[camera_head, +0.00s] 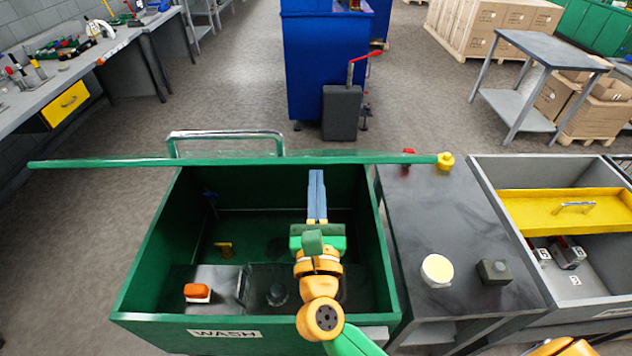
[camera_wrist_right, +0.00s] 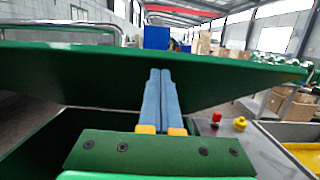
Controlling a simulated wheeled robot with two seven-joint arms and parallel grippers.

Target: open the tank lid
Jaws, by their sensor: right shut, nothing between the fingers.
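The green tank (camera_head: 145,265), labelled WASH, stands in front of me with its mouth uncovered. Its green lid (camera_head: 110,163) is raised at the far side and shows almost edge-on in the head view. A metal handle (camera_head: 225,136) shows beyond it. In the right wrist view the lid's underside (camera_wrist_right: 80,75) slants across the picture. My right gripper (camera_head: 317,195) is over the tank opening, its blue fingers together and empty, pointing at the lid. The fingers (camera_wrist_right: 160,95) overlap the lid's underside in the wrist view; I cannot tell whether they touch. My left gripper is not in view.
Right of the tank is a dark counter (camera_head: 430,220) with a yellow knob (camera_head: 445,161), a red knob (camera_head: 407,156) and a pale round button (camera_head: 437,269). A grey bin (camera_head: 495,185) stands beyond it.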

